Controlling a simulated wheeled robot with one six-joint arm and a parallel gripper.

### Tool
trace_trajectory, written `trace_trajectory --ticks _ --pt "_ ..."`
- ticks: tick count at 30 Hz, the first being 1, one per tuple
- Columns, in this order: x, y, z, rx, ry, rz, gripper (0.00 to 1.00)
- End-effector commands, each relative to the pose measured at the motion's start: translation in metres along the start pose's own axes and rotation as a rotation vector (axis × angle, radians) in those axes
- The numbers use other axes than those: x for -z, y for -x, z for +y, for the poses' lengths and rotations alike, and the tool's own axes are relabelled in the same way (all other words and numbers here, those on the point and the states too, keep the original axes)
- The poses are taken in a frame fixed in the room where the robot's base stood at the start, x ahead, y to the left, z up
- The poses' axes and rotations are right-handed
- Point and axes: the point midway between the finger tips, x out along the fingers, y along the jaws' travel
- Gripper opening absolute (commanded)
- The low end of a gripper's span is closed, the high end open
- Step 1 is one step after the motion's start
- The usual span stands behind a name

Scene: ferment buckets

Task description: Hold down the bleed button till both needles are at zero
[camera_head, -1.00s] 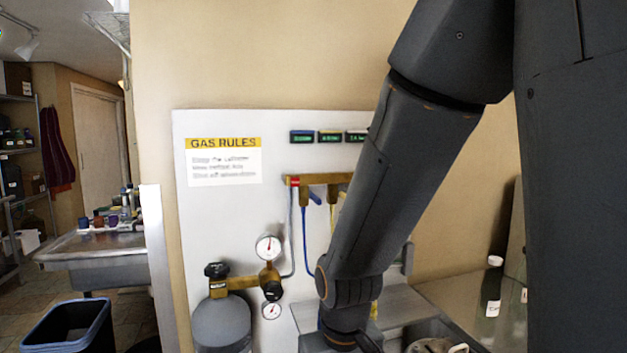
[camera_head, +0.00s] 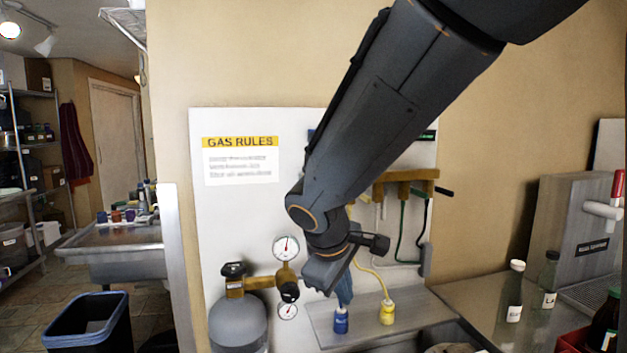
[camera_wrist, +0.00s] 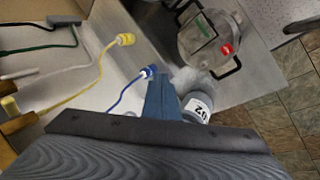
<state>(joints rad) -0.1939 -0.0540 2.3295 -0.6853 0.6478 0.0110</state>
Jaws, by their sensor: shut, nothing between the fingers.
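The upper gauge (camera_head: 286,247) has a white face, and its red needle points roughly upward. The lower gauge (camera_head: 287,311) is small and partly covered, and its needle is hard to read. Both sit by a brass regulator (camera_head: 258,282) on a grey gas cylinder (camera_head: 238,323). A dark round knob (camera_head: 290,292) sits between the gauges; I cannot tell whether it is the bleed button. My gripper (camera_head: 343,296) is shut and empty, right of the gauges, near the blue connector (camera_head: 341,321). Its blue fingers show in the wrist view (camera_wrist: 161,98), beside a labelled grey cylinder (camera_wrist: 197,108).
A yellow connector (camera_head: 387,313) stands right of the blue one on a grey ledge. The brass manifold (camera_head: 405,178) with hoses is above. A GAS RULES sign (camera_head: 240,160) hangs left on the board. Bottles (camera_head: 515,290) stand on the right counter.

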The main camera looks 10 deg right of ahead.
Motion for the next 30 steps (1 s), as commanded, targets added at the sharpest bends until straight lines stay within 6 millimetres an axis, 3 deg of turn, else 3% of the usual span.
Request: trace_trajectory --ticks 3,6,12,17,30 --pt "0.036 0.046 0.048 -0.178 0.163 0.041 0.0" --pt "0.059 0.079 0.079 -0.303 0.255 0.061 0.0" --pt "0.086 0.124 0.114 -0.459 0.346 0.083 0.0" --pt "0.091 0.134 0.121 -0.495 0.365 0.086 0.0" --pt "0.095 0.132 0.125 -0.495 0.364 0.085 0.0"
